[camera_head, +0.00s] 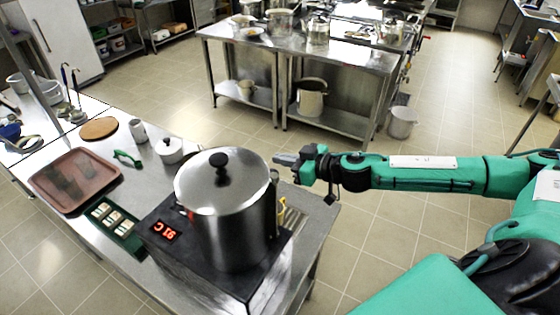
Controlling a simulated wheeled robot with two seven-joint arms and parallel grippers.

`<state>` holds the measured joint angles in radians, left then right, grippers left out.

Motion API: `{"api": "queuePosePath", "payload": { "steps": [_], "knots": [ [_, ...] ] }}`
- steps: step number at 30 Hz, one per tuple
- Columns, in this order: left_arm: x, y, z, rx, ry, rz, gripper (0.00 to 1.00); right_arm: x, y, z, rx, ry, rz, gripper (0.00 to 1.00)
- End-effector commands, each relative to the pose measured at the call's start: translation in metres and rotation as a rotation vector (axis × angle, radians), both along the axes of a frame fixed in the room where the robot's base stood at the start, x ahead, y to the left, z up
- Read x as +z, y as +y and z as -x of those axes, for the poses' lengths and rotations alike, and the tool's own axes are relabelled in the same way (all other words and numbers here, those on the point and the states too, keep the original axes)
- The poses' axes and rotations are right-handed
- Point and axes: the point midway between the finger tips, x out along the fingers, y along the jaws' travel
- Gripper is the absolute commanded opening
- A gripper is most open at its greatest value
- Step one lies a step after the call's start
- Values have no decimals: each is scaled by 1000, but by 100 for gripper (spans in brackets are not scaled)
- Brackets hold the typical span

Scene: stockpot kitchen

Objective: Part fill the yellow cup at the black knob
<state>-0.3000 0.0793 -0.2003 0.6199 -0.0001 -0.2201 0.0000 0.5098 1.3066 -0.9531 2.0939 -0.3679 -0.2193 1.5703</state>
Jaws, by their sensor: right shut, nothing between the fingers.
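A large steel stockpot (228,215) stands on a dark heater block on the counter, its lid on. A black knob (218,158) tops the lid; whether another black knob sits on the pot's far right side, I cannot tell. A small yellow thing (281,213), probably the yellow cup, shows at the pot's right side, partly hidden by the pot. My right gripper (284,160) is shut and empty, to the right of the lid and apart from the pot. My left gripper is not in view.
The heater block (165,255) shows red digits. A brown tray (75,180), a dark green tray (118,226) with small items, a white lidded pot (170,151), a grey mug (138,131) and a round board (98,128) stand left. Open floor lies beyond the counter.

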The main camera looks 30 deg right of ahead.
Motion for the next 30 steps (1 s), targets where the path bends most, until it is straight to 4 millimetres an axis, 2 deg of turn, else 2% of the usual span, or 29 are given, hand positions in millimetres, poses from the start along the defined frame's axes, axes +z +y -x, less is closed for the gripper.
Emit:
{"api": "queuePosePath", "payload": {
  "steps": [2, 6, 12, 26, 30],
  "knots": [
    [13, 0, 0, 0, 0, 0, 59, 4, 7, -10, 2, -3, -1, 0],
    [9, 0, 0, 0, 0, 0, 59, -21, 7, -9, 2, 3, 0, 0],
    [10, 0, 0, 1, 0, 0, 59, -37, 6, -9, 1, 0, 1, 0],
    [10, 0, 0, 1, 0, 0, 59, -43, 6, -9, 1, 0, 1, 0],
    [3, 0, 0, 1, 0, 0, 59, -50, 6, -9, 1, 1, -1, 0]
  ]
}}
